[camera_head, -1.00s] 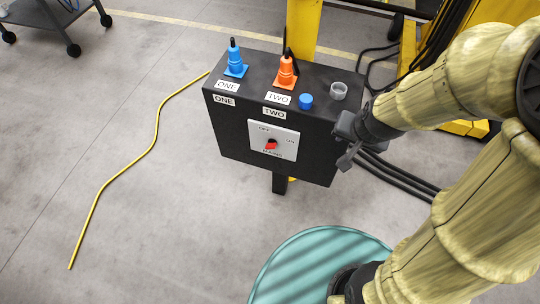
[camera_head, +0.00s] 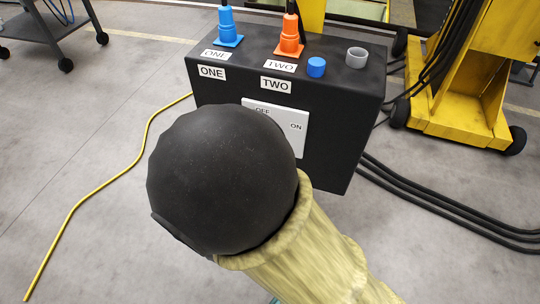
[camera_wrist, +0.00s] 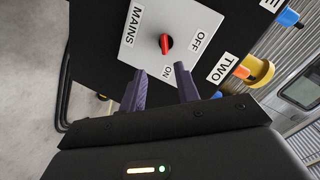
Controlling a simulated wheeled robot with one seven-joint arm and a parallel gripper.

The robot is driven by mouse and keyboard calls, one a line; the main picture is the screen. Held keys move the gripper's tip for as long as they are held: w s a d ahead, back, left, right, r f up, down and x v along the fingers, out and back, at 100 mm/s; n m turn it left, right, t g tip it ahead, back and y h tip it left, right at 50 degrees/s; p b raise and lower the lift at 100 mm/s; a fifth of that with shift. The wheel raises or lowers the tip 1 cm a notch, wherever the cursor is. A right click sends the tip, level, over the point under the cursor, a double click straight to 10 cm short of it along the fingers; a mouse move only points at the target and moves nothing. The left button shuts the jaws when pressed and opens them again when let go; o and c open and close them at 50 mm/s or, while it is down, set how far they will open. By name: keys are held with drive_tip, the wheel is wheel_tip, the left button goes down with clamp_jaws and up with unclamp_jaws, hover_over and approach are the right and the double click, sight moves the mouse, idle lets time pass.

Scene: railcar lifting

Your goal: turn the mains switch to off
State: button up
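The mains switch is a white plate (camera_wrist: 185,22) marked MAINS, OFF and ON, with a red knob (camera_wrist: 166,43) at its middle. In the wrist view the knob's long axis points towards the ON label. In the head view the plate (camera_head: 284,113) sits on the front of a black box, and my arm hides the knob. My gripper (camera_wrist: 160,69) is open and empty, its two purple-grey fingers apart and facing the plate. The knob lies beyond the fingertips, roughly between them, and appears untouched. The gripper is hidden in the head view.
The black box (camera_head: 340,95) carries a blue plug (camera_head: 228,28) at ONE, an orange plug (camera_head: 291,38) at TWO, a blue cap (camera_head: 316,67) and a grey ring (camera_head: 355,57). Black cables (camera_head: 440,205) run right. A yellow hose (camera_head: 90,190) lies on open floor left.

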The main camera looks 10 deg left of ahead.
drive_tip(key=s+a+f+m+t+h+b, duration=0.1)
drive_tip(key=s+f+t+b, duration=0.1)
drive_tip(key=s, duration=0.3)
drive_tip(key=shift+s+f+m+t+b, duration=0.2)
drive_tip(key=shift+s+m+t+b, duration=0.15)
drive_tip(key=shift+b, duration=0.2)
drive_tip(key=w+d+b, duration=0.1)
drive_tip(key=w+b, duration=0.2)
drive_tip(key=w, duration=1.4)
drive_tip(key=shift+w+d, duration=0.15)
drive_tip(key=shift+w, duration=0.05)
clamp_jaws()
